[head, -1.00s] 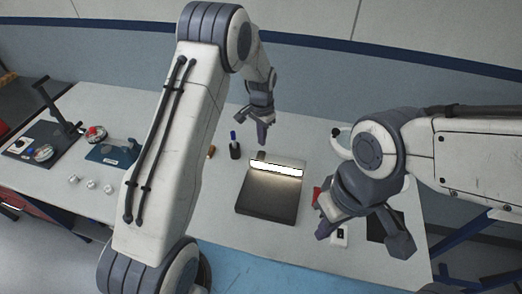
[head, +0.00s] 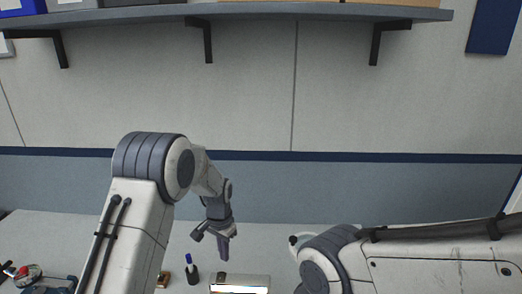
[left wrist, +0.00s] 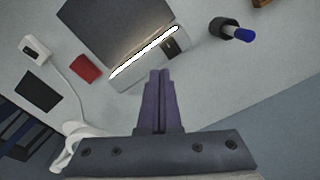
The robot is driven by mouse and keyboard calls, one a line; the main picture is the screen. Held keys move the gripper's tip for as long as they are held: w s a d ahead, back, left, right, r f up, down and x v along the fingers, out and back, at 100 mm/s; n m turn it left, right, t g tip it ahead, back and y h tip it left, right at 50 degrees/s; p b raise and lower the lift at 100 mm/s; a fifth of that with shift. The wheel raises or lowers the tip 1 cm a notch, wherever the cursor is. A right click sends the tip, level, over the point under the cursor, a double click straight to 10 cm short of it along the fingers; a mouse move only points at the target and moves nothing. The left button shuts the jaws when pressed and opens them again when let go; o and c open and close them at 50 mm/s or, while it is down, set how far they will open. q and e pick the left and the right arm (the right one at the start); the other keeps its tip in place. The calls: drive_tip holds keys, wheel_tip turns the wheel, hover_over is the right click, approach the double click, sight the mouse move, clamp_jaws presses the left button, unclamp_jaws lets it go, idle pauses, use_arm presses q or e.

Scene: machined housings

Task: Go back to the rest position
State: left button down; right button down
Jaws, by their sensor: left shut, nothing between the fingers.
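My left gripper (head: 224,246) hangs over the bench in the head view, fingers pointing down. In the left wrist view its two purple fingers (left wrist: 160,85) lie together with nothing between them. They are in front of the lit bar of a dark-plated light unit, apart from it as far as I can tell. My right arm comes in from the right in the head view. Its gripper is below the picture edge and out of view.
The light unit (left wrist: 110,25) stands on the bench (head: 75,228). A pot with a blue-capped marker (head: 192,272) stands left of it. The left wrist view shows a red block (left wrist: 84,68), a white box (left wrist: 36,50) and a black pad (left wrist: 38,91). A shelf (head: 270,14) spans the wall above.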

use_arm(q)
drive_tip(key=s+d+r+b, duration=0.2)
drive_tip(key=s+d+r, duration=0.25)
drive_tip(key=s, duration=0.35)
drive_tip(key=s+d+r+b, duration=0.1)
drive_tip(key=s+d+r, duration=0.35)
drive_tip(key=s, duration=0.35)
drive_tip(key=s+m+h+b, duration=0.1)
drive_tip(key=s+b, duration=0.1)
drive_tip(key=s, duration=1.5)
drive_tip(key=shift+a+f+b, duration=0.2)
drive_tip(key=shift+f+b, duration=0.15)
drive_tip(key=shift+b, duration=0.05)
